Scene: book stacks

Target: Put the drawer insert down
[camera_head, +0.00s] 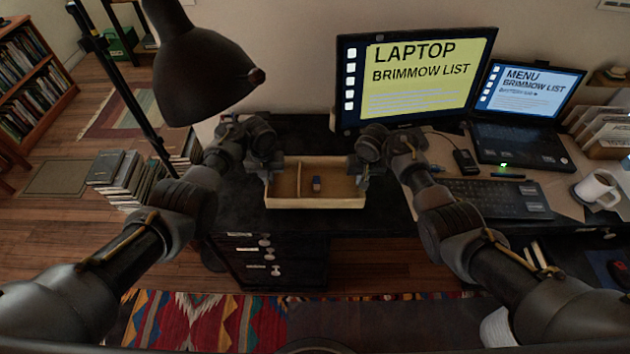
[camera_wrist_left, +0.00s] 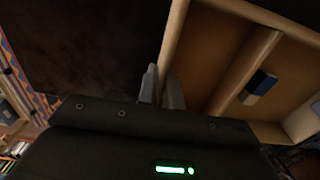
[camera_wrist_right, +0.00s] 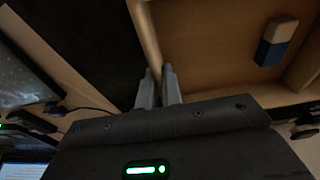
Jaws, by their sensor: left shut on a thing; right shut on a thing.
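The drawer insert (camera_head: 315,203) is a shallow, light wooden tray with one divider, at the desk's front edge. A small blue and white block (camera_head: 316,184) lies in its right compartment; it also shows in the left wrist view (camera_wrist_left: 259,86) and the right wrist view (camera_wrist_right: 275,42). My left gripper (camera_head: 267,172) is shut on the insert's left wall, with a finger on each side in the left wrist view (camera_wrist_left: 160,85). My right gripper (camera_head: 361,172) is shut on its right wall, likewise in the right wrist view (camera_wrist_right: 158,85). Whether the insert touches the desk, I cannot tell.
The black desk (camera_head: 240,205) has bare top left of the insert. A monitor (camera_head: 415,78) stands behind, with a laptop (camera_head: 520,115), keyboard (camera_head: 495,198) and mug (camera_head: 597,188) to the right. A black lamp (camera_head: 200,70) hangs over the left side.

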